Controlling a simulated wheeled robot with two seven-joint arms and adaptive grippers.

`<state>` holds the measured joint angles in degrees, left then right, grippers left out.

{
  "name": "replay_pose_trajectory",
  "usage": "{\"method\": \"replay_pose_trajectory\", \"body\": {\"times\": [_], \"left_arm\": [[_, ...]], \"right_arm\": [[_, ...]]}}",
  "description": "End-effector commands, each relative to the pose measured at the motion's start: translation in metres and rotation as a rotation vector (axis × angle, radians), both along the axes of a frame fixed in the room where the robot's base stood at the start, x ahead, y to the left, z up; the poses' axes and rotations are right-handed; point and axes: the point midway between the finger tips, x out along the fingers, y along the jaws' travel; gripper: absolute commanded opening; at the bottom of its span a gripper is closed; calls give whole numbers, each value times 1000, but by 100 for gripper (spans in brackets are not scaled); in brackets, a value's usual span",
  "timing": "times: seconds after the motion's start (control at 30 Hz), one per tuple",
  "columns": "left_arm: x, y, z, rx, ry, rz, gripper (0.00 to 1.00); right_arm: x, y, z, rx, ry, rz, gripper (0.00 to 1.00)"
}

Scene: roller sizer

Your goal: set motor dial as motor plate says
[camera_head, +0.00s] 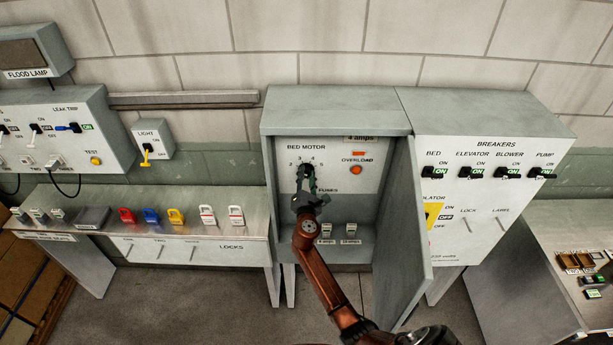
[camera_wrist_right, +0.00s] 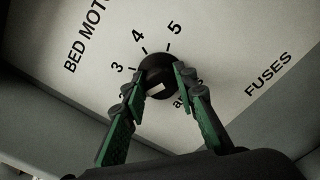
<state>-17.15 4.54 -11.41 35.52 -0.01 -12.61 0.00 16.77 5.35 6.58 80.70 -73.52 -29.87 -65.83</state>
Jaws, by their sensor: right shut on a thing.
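The bed motor dial (camera_head: 306,169) is a round black knob on the grey panel inside the open cabinet. In the right wrist view the dial (camera_wrist_right: 155,72) has the numbers 3, 4 and 5 around its far side, and a pale mark on its near side. I cannot tell which number it is set to. My right gripper (camera_head: 306,183) is shut on the dial, with one green-and-black finger on each side; it also shows in the right wrist view (camera_wrist_right: 155,88). My left gripper is out of view.
The cabinet door (camera_head: 404,232) stands open right of my right arm. An orange-red overload button (camera_head: 357,169) is right of the dial, with fuses (camera_head: 326,229) below. Breakers (camera_head: 471,172) are farther right. A bench with padlocks (camera_head: 176,216) is at left.

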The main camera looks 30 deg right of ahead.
Motion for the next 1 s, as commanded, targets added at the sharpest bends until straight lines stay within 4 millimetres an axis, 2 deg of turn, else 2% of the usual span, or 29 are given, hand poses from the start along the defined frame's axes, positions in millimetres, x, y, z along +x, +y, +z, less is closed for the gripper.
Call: {"method": "replay_pose_trajectory", "body": {"times": [0.37,1.0], "left_arm": [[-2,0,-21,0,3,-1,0],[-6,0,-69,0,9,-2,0]], "right_arm": [[0,0,-5,181,-109,-2,2],[0,0,-7,698,-426,-1,2]]}}
